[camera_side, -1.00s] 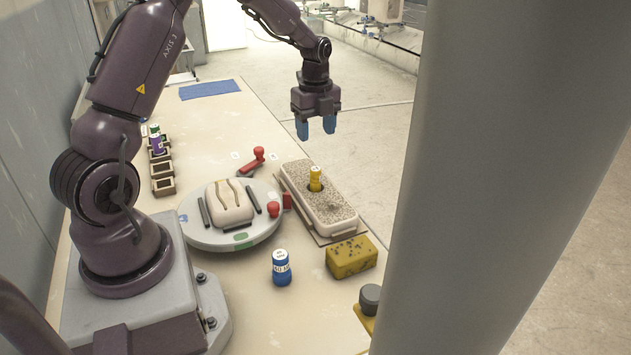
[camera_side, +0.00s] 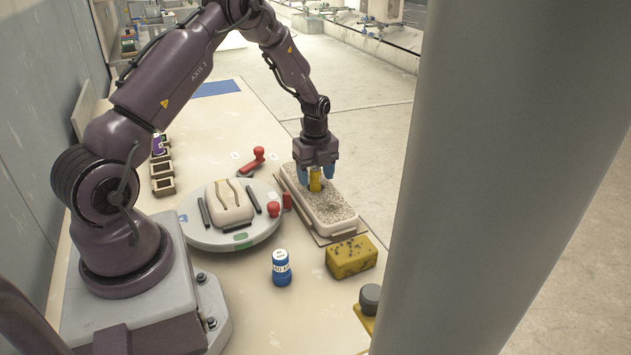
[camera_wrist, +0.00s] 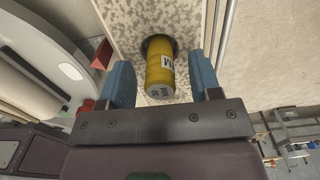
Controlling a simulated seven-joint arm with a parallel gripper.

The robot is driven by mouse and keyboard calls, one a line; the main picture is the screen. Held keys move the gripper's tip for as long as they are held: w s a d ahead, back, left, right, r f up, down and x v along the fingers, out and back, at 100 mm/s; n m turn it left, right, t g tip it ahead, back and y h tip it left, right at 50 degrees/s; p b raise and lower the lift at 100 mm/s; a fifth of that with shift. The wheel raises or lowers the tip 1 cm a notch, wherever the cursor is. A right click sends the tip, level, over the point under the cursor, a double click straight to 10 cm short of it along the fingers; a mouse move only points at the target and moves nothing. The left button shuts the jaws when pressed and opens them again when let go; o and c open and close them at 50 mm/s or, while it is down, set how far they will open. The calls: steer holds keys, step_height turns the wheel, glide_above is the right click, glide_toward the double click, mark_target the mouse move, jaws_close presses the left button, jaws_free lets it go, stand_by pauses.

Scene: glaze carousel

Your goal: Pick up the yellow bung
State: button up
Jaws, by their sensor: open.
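The yellow bung (camera_side: 315,180) stands in a hole in the speckled top of a long pale block (camera_side: 333,210). It also shows in the wrist view (camera_wrist: 160,68), with a white label on its side and its lower end in the dark hole. My gripper (camera_side: 316,178) is down at the bung. Its two blue fingers are open, one on each side of the bung. In the wrist view, gaps show between the bung and both fingers (camera_wrist: 163,82).
A round turntable (camera_side: 205,238) with a pale block on it stands to the left. A red clamp (camera_side: 252,162) lies behind the turntable. A grey post hides the right side.

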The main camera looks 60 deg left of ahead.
steer(key=shift+f, duration=0.55)
steer(key=c, duration=1)
steer(key=shift+r, duration=0.15)
